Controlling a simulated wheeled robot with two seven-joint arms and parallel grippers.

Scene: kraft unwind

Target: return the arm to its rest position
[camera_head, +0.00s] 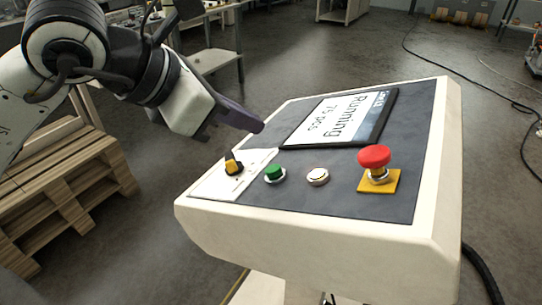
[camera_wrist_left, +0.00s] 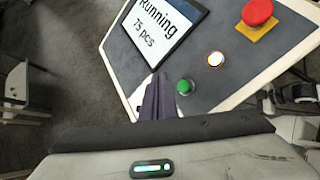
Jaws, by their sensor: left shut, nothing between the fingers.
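My left arm comes in from the left in the head view. Its left gripper (camera_head: 258,126) is shut and empty, its dark fingers above the left edge of the control panel (camera_head: 420,200). In the left wrist view the shut fingers (camera_wrist_left: 158,84) point at the panel, beside the green button (camera_wrist_left: 185,87). I cannot tell from these views how far above the panel they are. My right gripper is not clearly seen; a dark and white mechanism shows at the right edge of the left wrist view, but I cannot tell what it is.
The panel carries a screen (camera_head: 340,118) reading "Running 75 pcs", a yellow-black knob (camera_head: 234,165), a green button (camera_head: 274,174), a white button (camera_head: 317,176) and a red emergency button (camera_head: 375,158). A wooden pallet stack (camera_head: 75,190) stands left. Cables lie on the floor at right.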

